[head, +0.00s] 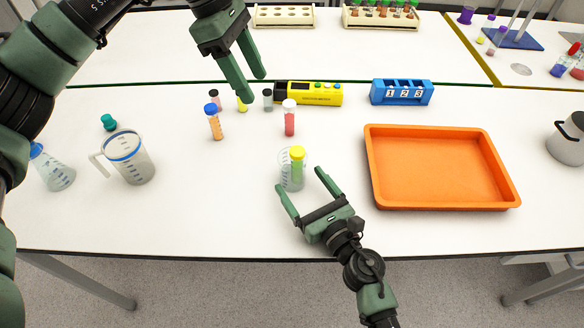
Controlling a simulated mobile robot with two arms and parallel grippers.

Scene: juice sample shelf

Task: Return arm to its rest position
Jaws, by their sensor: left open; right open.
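My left gripper (250,92) is raised over the table at upper left, its fingers apart and empty. Its fingertips appear in front of a yellow-liquid vial (242,106) in the picture; I cannot tell whether they touch. My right gripper (299,194) is open at the front of the table. Its fingers point toward a clear beaker (286,181) that holds a yellow-capped tube (297,164). The beaker stands at or just beyond the fingertips; contact cannot be told.
An orange tray (440,203) lies to the right. A red-liquid tube (289,120), an orange-liquid tube (215,124), a yellow meter (315,95) and a blue numbered rack (401,92) stand behind. A jug (138,168) and flask (57,174) stand left. Front centre-left is clear.

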